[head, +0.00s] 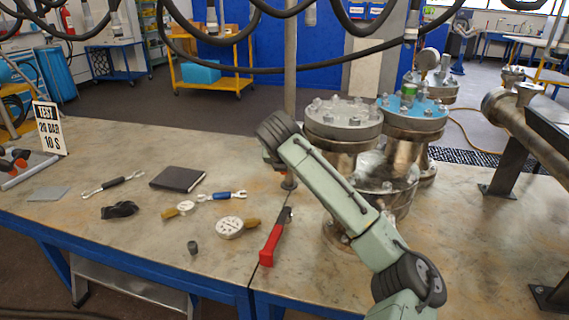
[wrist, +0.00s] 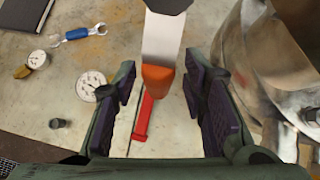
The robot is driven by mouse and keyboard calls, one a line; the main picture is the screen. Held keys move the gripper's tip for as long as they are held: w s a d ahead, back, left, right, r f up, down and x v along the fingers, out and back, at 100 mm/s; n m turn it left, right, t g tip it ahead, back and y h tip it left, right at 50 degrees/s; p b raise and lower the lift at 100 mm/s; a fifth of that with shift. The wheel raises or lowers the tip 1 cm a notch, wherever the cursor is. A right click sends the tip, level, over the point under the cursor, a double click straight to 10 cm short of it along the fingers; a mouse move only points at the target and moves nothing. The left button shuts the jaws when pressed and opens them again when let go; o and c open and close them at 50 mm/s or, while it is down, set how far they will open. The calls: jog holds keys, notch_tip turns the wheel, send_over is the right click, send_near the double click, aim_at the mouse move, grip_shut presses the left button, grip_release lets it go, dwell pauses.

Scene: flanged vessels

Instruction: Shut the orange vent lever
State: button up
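In the wrist view the orange vent lever (wrist: 157,78) shows as an orange grip on a flat pale metal bar coming down from the top edge. My gripper (wrist: 161,92) is open, with its dark pads on either side of the orange grip. A gap shows between the grip and each pad. In the head view a small orange bit shows beside my arm, left of the steel vessel (head: 406,155); most of the lever and my gripper are hidden there. The vessel's steel body also shows at right in the wrist view (wrist: 265,60).
A red-handled tool (head: 271,243) lies on the bench below the lever. A dial gauge (head: 230,227), a blue-handled wrench (head: 228,195), a dark notebook (head: 178,178) and a small dark cap (head: 192,247) lie left of it. Another flanged vessel top (head: 343,118) stands close by my arm.

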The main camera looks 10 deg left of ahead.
jog(key=v, duration=1.2)
